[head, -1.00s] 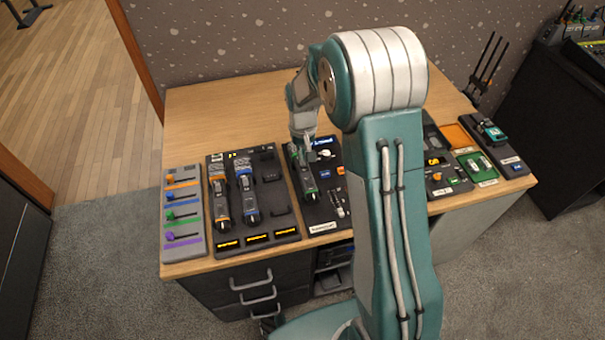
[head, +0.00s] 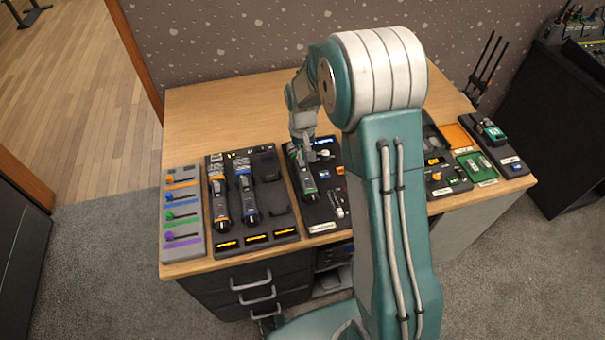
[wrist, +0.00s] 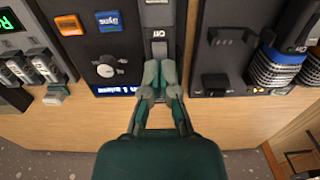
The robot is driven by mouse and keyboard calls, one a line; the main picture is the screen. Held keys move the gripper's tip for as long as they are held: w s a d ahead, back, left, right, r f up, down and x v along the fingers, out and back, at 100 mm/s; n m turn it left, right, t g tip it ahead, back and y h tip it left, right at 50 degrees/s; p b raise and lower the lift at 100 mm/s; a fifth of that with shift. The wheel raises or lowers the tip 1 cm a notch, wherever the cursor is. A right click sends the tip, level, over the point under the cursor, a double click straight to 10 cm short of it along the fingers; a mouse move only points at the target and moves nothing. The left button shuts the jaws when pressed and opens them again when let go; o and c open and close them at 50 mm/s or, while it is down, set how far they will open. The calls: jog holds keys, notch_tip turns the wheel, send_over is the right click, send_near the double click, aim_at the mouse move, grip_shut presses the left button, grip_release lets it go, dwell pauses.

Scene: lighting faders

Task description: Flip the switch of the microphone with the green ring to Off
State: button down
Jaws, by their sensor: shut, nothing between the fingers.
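The microphone with the green ring (head: 307,185) lies in a dark panel near the middle of the desk. In the wrist view its dark body (wrist: 158,15) runs up from my fingers and carries an "Off" label (wrist: 158,33). My gripper (wrist: 160,68) is shut and empty, its fingertips over the microphone just below that label. The fingers hide part of the microphone, and I cannot see the switch position or tell whether they touch it. In the head view my gripper (head: 312,153) is at the microphone's far part, partly hidden by my arm.
To the left are a panel with orange-ringed (head: 219,202) and blue-ringed (head: 247,199) microphones, and a grey board of coloured sliders (head: 182,233). A white knob (wrist: 105,71) and orange and blue buttons sit beside the green-ringed microphone. The desk's back area (head: 225,110) is clear.

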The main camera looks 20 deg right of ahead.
aim_at(302, 164)
jog(key=shift+f, duration=1.35)
dwell(1.0)
jog(key=shift+r, duration=3.55)
jog(key=s+r+t, duration=0.3)
jog(key=s+r, duration=0.9)
jog(key=r, duration=0.3)
jog(key=s+r+t, duration=0.2)
jog(key=s+r, duration=0.2)
jog(key=s, duration=1.1)
jog(key=shift+s+t, duration=0.3)
jog(key=shift+s, duration=0.05)
jog(key=shift+r, duration=0.1)
